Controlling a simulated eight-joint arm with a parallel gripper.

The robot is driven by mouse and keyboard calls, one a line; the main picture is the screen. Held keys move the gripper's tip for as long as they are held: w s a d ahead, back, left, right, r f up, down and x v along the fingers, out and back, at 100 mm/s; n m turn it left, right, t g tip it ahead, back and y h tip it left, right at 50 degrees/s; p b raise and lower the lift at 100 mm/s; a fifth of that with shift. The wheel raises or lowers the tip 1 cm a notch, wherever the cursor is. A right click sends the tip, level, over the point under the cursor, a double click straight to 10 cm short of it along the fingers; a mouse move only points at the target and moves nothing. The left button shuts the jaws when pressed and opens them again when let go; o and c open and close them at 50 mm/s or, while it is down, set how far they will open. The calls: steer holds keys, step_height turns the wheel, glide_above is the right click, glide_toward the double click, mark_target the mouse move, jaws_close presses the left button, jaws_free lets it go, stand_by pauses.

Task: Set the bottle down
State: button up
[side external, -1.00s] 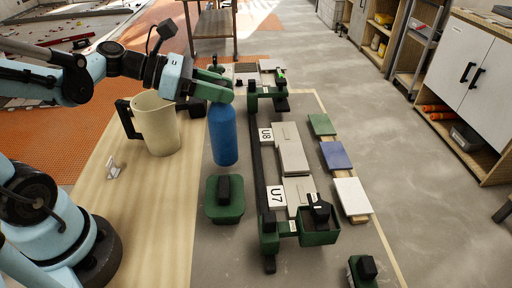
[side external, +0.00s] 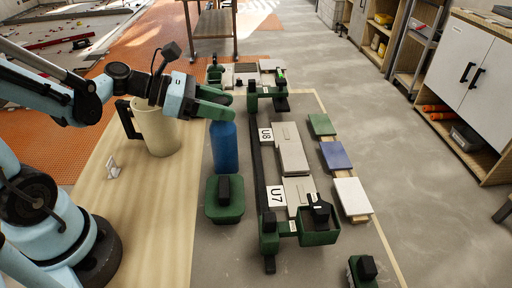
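The blue bottle (side external: 225,150) is upright, just behind the green tub in the side external view. Its top is hidden by my gripper (side external: 218,104), whose green fingers are around the bottle's upper end. My gripper appears shut on it. The bottle's lower edge meets the tub's outline in the picture, so I cannot tell whether its base touches the grey surface (side external: 190,262).
A green tub (side external: 211,213) with a black handle stands in front of the bottle. A cream jug (side external: 158,130) is at its left. The long dark rail (side external: 257,175) of the tile rig, with U7 and U8 labels, runs at its right.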

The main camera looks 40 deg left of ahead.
steer(key=shift+o, duration=1)
steer(key=shift+r, duration=0.2)
steer(key=v, duration=1.2)
steer(key=d+f+m+g+y, duration=0.1)
steer(key=f+m+y, duration=0.2)
steer(key=m, duration=1.1)
steer(key=w+d+f+m+g+y, duration=0.1)
steer(key=m+y, duration=0.5)
steer(key=m, duration=0.8)
step_height(320, 180, down, 3)
steer(key=shift+w+d+r+g, duration=0.1)
steer(key=shift+w+d+g, duration=0.2)
steer(key=shift+d+g, duration=0.35)
